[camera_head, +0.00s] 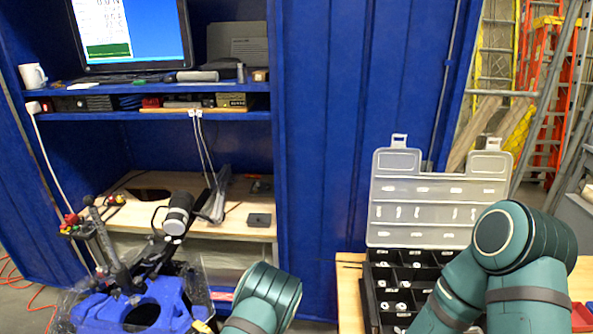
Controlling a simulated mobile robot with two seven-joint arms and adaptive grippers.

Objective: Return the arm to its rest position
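Two teal arms of mine show in the head view. One rises from the bottom centre, beside the blue thruster tank (130,305), with only a rounded joint and a short link visible. The other bends at the lower right, in front of an open parts case (385,243). No gripper fingers show for either arm, so I cannot see what they hold. The tank has black fittings and a clear sheet around it. The case has a raised clear lid and black compartments with small metal parts; my arm hides part of it.
The wooden table (349,295) carries the case, with a red bin (581,317) at the right edge. A blue cabinet (325,130) holds a monitor (132,35), a white mug (33,76) and a wooden shelf (250,207). Ladders (548,90) stand at the far right.

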